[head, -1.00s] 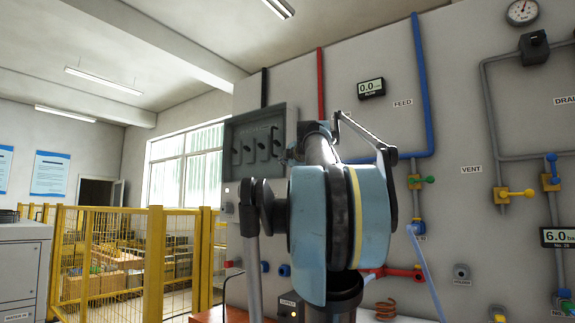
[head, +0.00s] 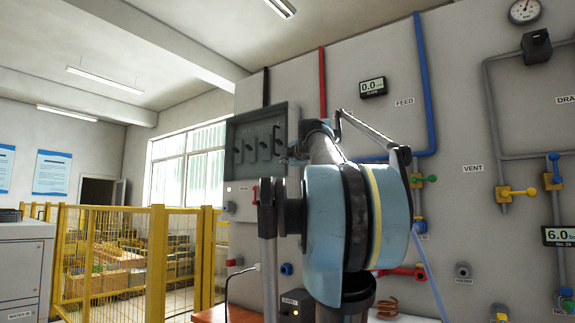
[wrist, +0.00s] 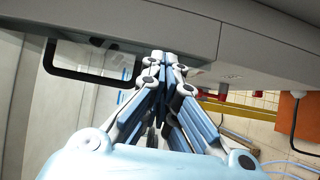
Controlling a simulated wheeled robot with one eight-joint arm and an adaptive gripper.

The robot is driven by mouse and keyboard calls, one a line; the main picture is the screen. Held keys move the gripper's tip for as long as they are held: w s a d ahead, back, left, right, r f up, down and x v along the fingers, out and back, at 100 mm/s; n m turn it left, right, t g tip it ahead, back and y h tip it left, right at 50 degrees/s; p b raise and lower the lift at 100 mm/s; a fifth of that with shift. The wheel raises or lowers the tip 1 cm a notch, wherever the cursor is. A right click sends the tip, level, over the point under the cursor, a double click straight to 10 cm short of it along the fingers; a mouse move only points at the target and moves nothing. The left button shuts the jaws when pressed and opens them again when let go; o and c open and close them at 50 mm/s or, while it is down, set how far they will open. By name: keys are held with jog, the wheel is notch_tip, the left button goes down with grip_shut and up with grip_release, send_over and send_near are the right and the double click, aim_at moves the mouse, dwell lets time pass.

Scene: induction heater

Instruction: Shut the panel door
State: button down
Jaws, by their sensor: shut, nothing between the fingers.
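The grey panel box (head: 232,127) is on the wall left of centre in the head view. Its front is open and several dark switches show inside. I cannot make out its door clearly in the head view; my arm covers the area right of and below the box. In the wrist view my gripper (wrist: 163,58) is shut and empty. Its fingertips are at the lower edge of a broad grey surface (wrist: 255,42), which may be part of the panel; I cannot tell whether they touch. My fingertips are hidden in the head view.
A black bar (wrist: 62,74) bends out below the grey surface in the wrist view. Coloured pipes, valves and gauges cover the wall to the right. A yellow fence (head: 110,255) and a white cabinet (head: 28,262) stand at left. A copper coil (head: 387,307) is low near my arm.

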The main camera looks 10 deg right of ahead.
jog(key=s+d, duration=0.6)
jog(key=d, duration=0.1)
dwell(0.9)
jog(key=shift+d, duration=0.1)
